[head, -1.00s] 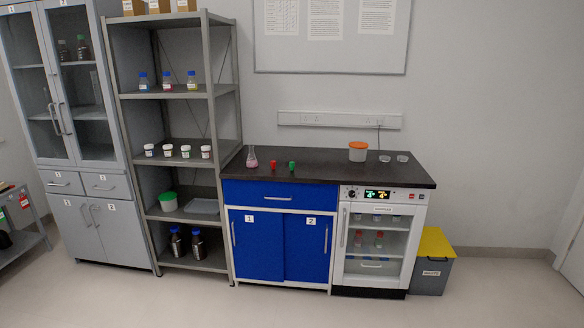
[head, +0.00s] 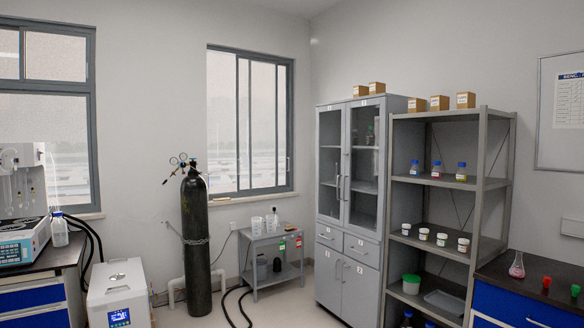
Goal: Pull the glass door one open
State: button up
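The tall grey cabinet (head: 349,254) stands in the back corner, right of the window. Its upper half has two glass doors, a left one (head: 330,130) and a right one (head: 368,205), both appearing shut. Their vertical handles, left (head: 338,188) and right (head: 345,190), sit side by side at the middle seam. Any number labels on the glass doors are too small to read. Bottles (head: 370,136) show dimly behind the right glass. My gripper is not in view.
An open grey shelf rack (head: 481,190) stands right of the cabinet, with a blue bench (head: 520,306) at far right. A small grey table (head: 262,238), a dark gas cylinder (head: 195,245) and a white box unit (head: 119,290) stand left. Some floor shows before the small table.

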aim_at(330, 119)
jog(key=i+z, duration=0.1)
jog(key=i, duration=2.6)
